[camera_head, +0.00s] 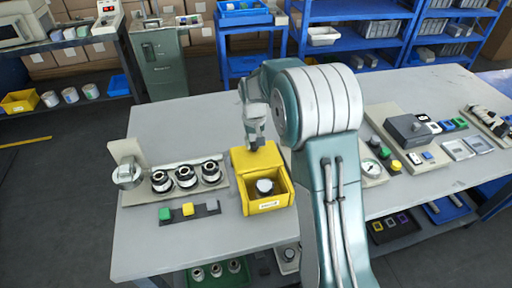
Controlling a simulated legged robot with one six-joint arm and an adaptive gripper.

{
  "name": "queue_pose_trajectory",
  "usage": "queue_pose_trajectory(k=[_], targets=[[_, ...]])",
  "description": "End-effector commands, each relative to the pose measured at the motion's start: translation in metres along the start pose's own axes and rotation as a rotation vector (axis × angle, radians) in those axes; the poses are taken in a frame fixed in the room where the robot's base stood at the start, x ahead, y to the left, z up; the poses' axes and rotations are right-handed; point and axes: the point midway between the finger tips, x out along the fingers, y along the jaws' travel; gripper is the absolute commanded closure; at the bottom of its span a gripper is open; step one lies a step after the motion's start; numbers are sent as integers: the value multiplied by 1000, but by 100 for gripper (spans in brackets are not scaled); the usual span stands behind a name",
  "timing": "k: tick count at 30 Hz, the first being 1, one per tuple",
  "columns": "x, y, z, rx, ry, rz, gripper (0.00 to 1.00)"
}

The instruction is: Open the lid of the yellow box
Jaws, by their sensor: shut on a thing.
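The yellow box (263,206) stands on the grey table, left of my arm. My gripper (254,146) points down at the lid's back edge and is shut on the lid. The fingertips are small and partly merge with the lid, so the exact grip is hard to see.
Left of the box is a fixture with several round metal parts (186,176). In front of it lies a strip with green, yellow and dark buttons (189,211). Right of my arm are a gauge (371,168) and a grey device (409,130). The table's back left is clear.

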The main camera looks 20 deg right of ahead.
Motion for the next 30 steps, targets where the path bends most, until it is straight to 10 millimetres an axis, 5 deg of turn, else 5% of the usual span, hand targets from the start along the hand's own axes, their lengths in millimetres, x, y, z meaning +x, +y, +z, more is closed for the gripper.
queue_pose_trajectory(k=[7, 8, 9, 10, 23, 30], targets=[[2, -1, 1, 0, -5, -1, 100], [2, -1, 1, 0, -5, -1, 50], [2, -1, 1, 0, -4, -1, 32], [2, -1, 1, 0, -4, -1, 29], [-4, 0, 1, 0, 1, 0, 29], [-45, -1, 0, 0, 4, 0, 29]])
